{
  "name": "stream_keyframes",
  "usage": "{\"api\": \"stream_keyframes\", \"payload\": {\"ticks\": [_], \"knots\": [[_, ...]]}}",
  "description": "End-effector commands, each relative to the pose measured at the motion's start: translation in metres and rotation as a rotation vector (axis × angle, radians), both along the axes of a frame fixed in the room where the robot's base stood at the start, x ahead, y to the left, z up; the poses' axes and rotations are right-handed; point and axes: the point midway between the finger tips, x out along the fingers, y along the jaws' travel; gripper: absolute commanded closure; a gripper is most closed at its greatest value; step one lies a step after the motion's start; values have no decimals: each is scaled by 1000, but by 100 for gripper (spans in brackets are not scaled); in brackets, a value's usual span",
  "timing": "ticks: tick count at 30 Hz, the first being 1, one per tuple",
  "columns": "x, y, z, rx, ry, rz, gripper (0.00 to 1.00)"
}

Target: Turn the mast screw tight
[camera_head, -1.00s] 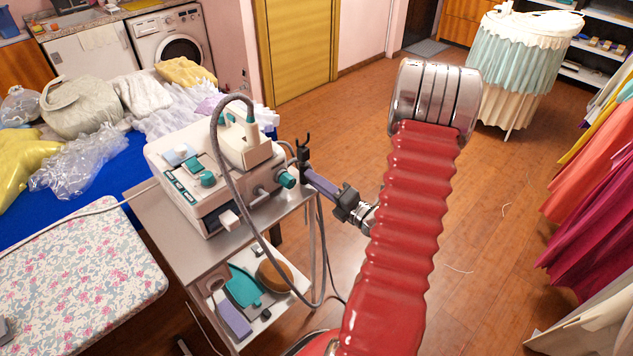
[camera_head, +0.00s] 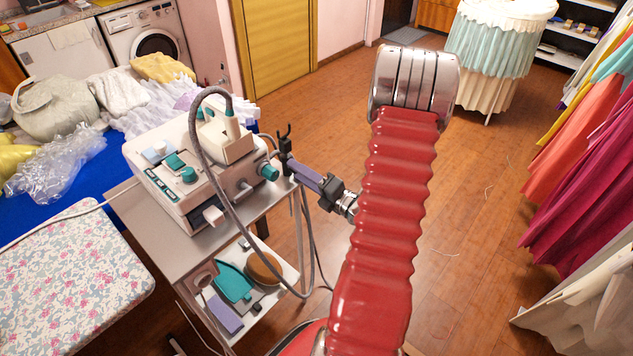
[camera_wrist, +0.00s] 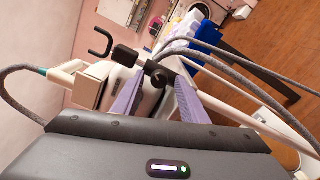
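The mast screw appears to be the black knob (camera_wrist: 158,76) on a small black clamp below a dark hook in the wrist view. My gripper (camera_wrist: 159,68) has its two purple fingers apart, one on each side of this knob, with gaps seeming to show beside it. In the head view the hook and clamp (camera_head: 284,140) stand at the right side of the white steam unit (camera_head: 180,160). My gripper (camera_head: 292,163) reaches them from the right; its near finger hides the knob there. I cannot tell whether a fingertip touches it.
The steam unit sits on a metal trolley (camera_head: 130,215) with a lower shelf. Its grey hose (camera_head: 193,140) loops in front, close to my gripper. A flowered ironing board (camera_head: 70,270) is at the left. Coloured gowns (camera_head: 590,180) hang at the right. The wooden floor between is open.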

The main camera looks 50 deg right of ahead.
Motion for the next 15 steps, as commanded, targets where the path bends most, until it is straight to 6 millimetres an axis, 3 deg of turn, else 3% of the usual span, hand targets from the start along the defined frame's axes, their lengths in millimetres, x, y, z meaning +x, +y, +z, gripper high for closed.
{"api": "stream_keyframes", "payload": {"ticks": [15], "knots": [[-54,-2,-1,2,1,-4,60]]}}
